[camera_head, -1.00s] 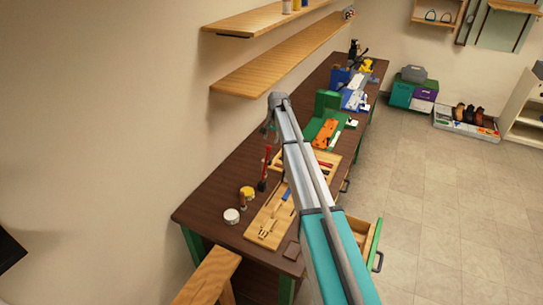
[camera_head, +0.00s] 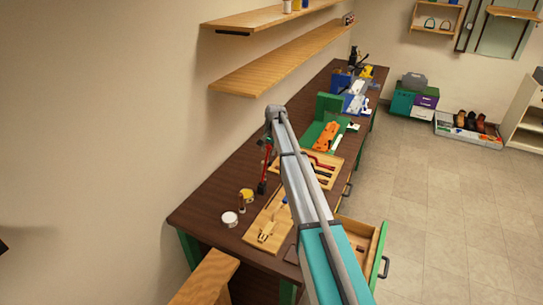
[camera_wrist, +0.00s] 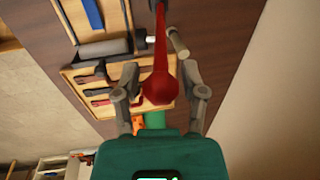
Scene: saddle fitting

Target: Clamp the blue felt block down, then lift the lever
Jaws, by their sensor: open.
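A red-handled lever stands upright on the bench, beside the wooden board (camera_head: 270,222) in the head view. Its red handle (camera_wrist: 159,75) fills the middle of the wrist view. My gripper (camera_wrist: 160,78) is open, with one finger on each side of the handle's thick end; I cannot tell whether they touch it. A small blue piece (camera_head: 285,200), perhaps the felt block, lies on the board in the head view. A blue strip (camera_wrist: 93,15) shows at the top of the wrist view. The clamp's pressing end is not clear.
A tool tray (camera_head: 318,178) with red-handled tools lies beyond the board. A green fixture with an orange part (camera_head: 325,136) stands farther back. White (camera_head: 230,219) and yellow (camera_head: 247,195) tins stand at the left. A drawer (camera_head: 375,240) stands open at the front.

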